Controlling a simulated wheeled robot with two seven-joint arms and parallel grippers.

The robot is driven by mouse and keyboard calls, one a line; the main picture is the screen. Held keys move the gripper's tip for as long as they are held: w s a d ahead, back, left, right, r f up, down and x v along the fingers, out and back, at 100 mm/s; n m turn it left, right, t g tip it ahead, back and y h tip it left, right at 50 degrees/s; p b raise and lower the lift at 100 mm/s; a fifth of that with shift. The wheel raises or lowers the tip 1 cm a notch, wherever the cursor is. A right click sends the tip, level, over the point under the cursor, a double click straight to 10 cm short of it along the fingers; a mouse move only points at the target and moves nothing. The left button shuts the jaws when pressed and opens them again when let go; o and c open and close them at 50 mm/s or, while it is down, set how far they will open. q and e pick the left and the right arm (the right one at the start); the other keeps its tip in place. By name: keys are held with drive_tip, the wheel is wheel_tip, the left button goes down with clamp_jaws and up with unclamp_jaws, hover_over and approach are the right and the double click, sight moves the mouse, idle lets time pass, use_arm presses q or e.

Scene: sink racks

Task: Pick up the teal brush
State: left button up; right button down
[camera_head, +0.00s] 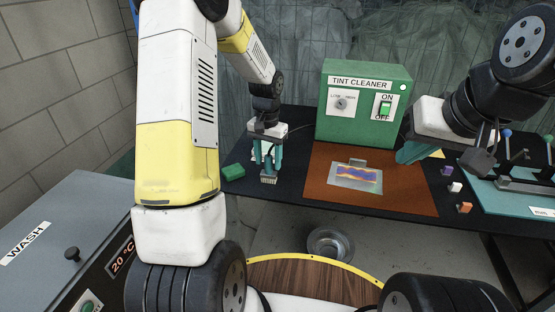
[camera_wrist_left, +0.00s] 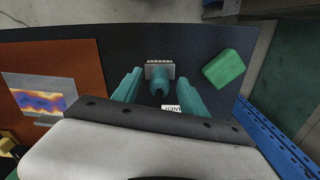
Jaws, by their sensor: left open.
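The teal brush (camera_wrist_left: 158,83) stands on the black table mat with its pale bristle block (camera_wrist_left: 160,65) at the far end in the left wrist view. In the head view its bristle end (camera_head: 269,180) shows below my left gripper (camera_head: 267,160). My left gripper is open, with one teal finger on each side of the brush handle and visible gaps between. Its fingers also show in the left wrist view (camera_wrist_left: 157,88). My right gripper (camera_head: 413,150) is at the right, over the mat; its fingers are seen edge-on and their opening cannot be made out.
A green block (camera_head: 233,172) lies left of the brush. An orange-brown mat (camera_head: 330,200) with a painted plate (camera_head: 355,178) lies to the right, before the green tint cleaner box (camera_head: 362,105). Small blocks (camera_head: 455,187) and a teal tray (camera_head: 490,200) are further right.

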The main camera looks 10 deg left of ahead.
use_arm(q)
clamp_jaws()
drive_tip(key=shift+r, duration=0.15)
